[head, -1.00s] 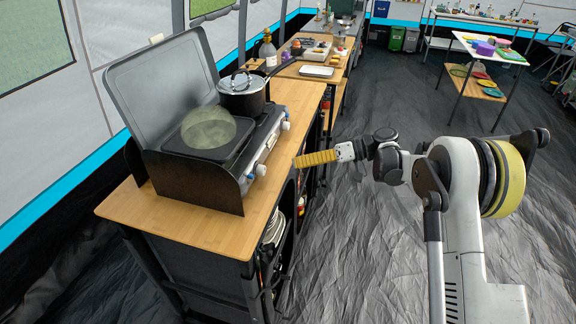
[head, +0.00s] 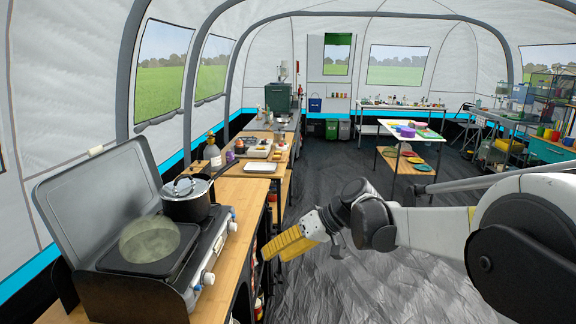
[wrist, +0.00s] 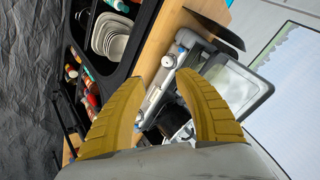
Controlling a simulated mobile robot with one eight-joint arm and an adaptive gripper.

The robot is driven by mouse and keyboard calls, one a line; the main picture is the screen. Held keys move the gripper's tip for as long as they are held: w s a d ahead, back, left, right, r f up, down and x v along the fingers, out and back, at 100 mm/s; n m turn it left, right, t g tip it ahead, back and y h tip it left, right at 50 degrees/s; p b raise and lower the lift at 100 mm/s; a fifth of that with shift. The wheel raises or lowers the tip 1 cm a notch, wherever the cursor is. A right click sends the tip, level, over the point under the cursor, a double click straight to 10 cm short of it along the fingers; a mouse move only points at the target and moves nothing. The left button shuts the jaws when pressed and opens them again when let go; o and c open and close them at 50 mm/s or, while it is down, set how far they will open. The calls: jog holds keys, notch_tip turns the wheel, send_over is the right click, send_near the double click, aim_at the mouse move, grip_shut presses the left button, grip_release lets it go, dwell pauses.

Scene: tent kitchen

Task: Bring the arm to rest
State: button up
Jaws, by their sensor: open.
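My gripper (head: 284,243) is beside the wooden counter, with its yellow fingers pointing left toward the counter's front edge in the head view. In the wrist view my gripper (wrist: 163,100) shows two yellow fingers spread apart with nothing between them. My arm reaches in from the right side of the head view. Behind the gap between the fingers, the wrist view shows the stove (wrist: 165,85) and the counter edge (wrist: 165,38).
The camp stove (head: 200,262) with its raised lid stands on the counter (head: 240,198). Bowls (wrist: 110,35) sit on a shelf below. Open floor (head: 335,285) lies right of the counter.

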jog(key=s+d+f+m+t+h, duration=0.1)
jog(key=s+d+m+t+h, duration=0.4)
jog(key=s+d, duration=1.7)
jog(key=s+m+h, duration=0.1)
jog(key=s+h, duration=0.2)
jog(key=h, duration=0.1)
jog(key=shift+s+f+t+h, duration=0.25)
jog(key=shift+s+t+h, duration=0.05)
jog(key=shift+s+t, duration=0.1)
jog(key=shift+w, duration=0.1)
jog(key=shift+c, duration=0.3)
